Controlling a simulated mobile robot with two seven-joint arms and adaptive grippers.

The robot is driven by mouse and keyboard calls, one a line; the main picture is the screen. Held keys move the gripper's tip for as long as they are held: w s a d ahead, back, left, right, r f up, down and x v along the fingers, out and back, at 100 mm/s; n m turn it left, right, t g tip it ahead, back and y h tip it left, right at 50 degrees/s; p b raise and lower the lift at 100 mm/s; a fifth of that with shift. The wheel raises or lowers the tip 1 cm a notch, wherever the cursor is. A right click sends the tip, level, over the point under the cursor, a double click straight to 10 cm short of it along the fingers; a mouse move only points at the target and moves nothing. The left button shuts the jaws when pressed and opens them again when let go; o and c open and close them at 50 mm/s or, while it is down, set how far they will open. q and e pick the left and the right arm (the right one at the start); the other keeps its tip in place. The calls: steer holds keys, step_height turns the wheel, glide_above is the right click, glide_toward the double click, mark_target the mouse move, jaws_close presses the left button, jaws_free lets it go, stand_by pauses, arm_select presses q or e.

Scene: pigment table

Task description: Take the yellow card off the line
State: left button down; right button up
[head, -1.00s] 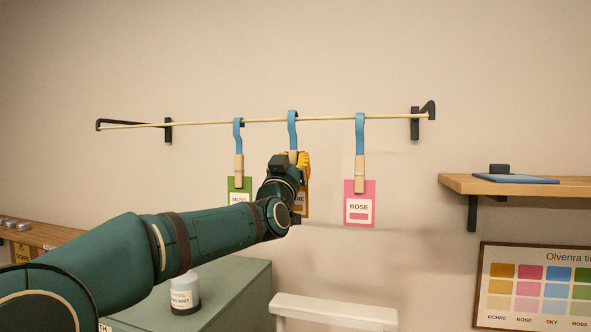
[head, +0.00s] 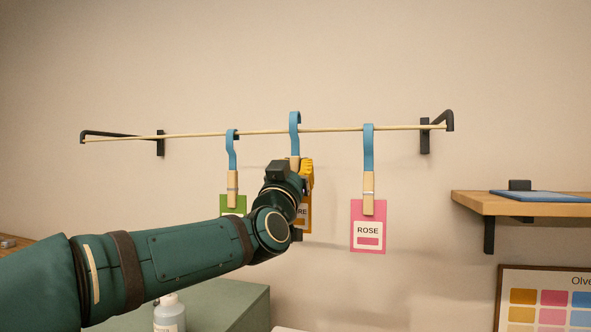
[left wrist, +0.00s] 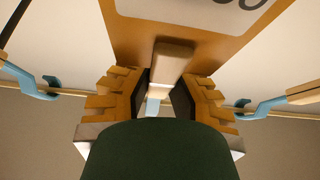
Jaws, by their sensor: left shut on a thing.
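The yellow card, an ochre one with "RE" showing on its label (head: 304,213), hangs from a wooden peg (head: 295,162) on a blue strap hook (head: 295,120) over the line (head: 265,131). My left gripper (head: 306,174) is in front of the card and hides most of it and much of the peg. In the left wrist view its yellow-padded fingers (left wrist: 161,98) are shut on the peg (left wrist: 172,62), one on each side. The card (left wrist: 195,38) fills the top of that view, still clipped in the peg. My right gripper is out of view.
A green card (head: 233,203) hangs to the left and a pink ROSE card (head: 368,244) to the right, each by a peg and blue hook. A wooden shelf (head: 550,208) is at the right. A bottle (head: 169,315) stands on a green cabinet (head: 225,305) below.

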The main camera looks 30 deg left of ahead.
arm_select(q)
steer(key=shift+s+d+r, duration=0.1)
steer(key=shift+s+d, duration=0.15)
steer(key=shift+s, duration=0.75)
steer(key=shift+s+d, duration=0.2)
steer(key=shift+s, duration=0.75)
steer(key=s+d+b, duration=0.1)
steer(key=s+d, duration=0.1)
steer(key=s, duration=0.7)
steer(key=shift+s+d, duration=0.15)
steer(key=shift+s, duration=0.2)
stand_by(0.6)
